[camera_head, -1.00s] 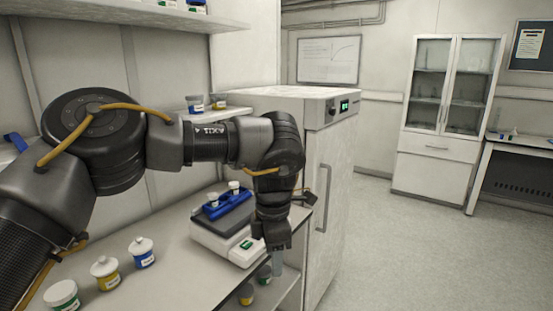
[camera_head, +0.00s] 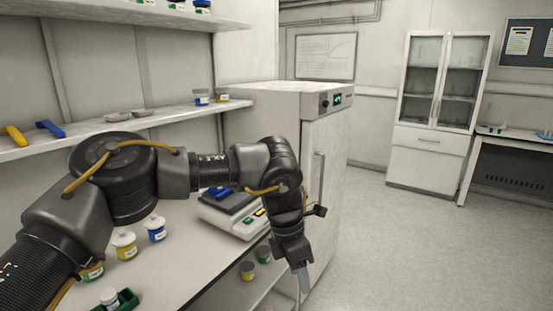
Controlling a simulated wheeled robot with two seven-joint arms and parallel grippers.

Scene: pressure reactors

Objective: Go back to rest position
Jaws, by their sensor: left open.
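My left arm comes in from the lower left and reaches across the bench. Its gripper (camera_head: 303,277) points down in front of the bench's right edge, near the white cabinet (camera_head: 325,190). The gripper is open; I see nothing held between its fingers. It is apart from the bench top (camera_head: 190,262). My right gripper is not in view.
Jars sit on a lower shelf. The floor (camera_head: 430,245) at right is clear.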

